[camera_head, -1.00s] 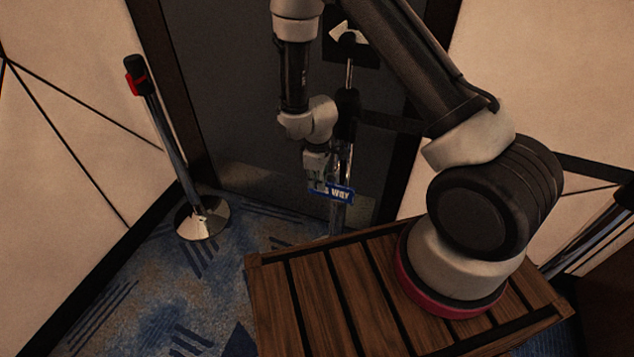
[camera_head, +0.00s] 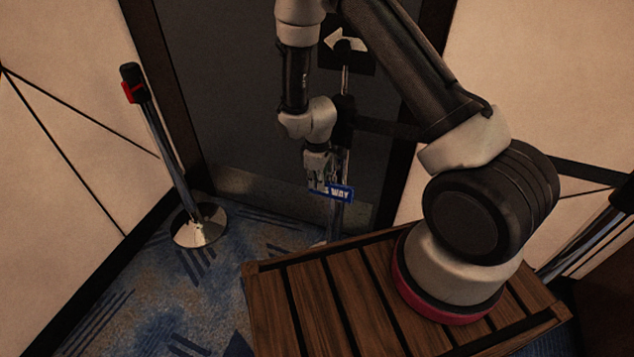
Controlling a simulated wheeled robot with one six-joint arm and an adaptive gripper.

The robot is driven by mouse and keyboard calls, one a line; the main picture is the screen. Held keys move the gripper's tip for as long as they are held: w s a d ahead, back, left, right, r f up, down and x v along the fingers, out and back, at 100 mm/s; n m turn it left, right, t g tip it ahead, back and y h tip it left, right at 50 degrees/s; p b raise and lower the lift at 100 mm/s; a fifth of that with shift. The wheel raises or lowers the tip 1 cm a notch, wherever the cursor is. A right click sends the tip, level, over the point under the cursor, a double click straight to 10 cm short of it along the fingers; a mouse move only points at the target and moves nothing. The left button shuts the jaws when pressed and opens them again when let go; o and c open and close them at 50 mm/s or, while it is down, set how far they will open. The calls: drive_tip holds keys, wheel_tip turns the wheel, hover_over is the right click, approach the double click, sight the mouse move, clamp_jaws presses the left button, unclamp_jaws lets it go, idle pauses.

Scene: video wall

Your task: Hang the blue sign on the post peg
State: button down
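The blue sign (camera_head: 343,194), with white letters of which "WAY" reads, is upright at centre, in front of a chrome post (camera_head: 345,170). My gripper (camera_head: 319,185) points down at the sign's left end, and its fingers overlap that end. The fingers are small and dim, so I cannot tell whether they grip the sign. The peg cannot be made out, and I cannot tell whether the sign touches the post. My wrist and arm hide part of the post.
A stanchion (camera_head: 165,140) with a black and red head stands at left on a round chrome base. A dark door (camera_head: 235,110) is behind. A slatted wooden surface (camera_head: 320,300) fills the bottom centre. Patterned blue carpet (camera_head: 190,290) lies open at lower left. Pale walls flank the door.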

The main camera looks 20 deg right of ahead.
drive_tip(key=shift+w+d+f, duration=0.1)
drive_tip(key=shift+f, duration=0.05)
drive_tip(key=shift+w+d+f, duration=0.2)
drive_tip(key=shift+w+f, duration=0.1)
drive_tip(key=shift+f, duration=0.05)
drive_tip(key=shift+f, duration=0.35)
idle(0.6)
idle(0.4)
drive_tip(key=c, duration=1.1)
unclamp_jaws()
drive_tip(key=shift+w+r, duration=0.1)
drive_tip(key=shift+r, duration=0.05)
wheel_tip(320, 180, up, 8)
drive_tip(key=shift+f, duration=0.1)
idle(0.4)
idle(0.4)
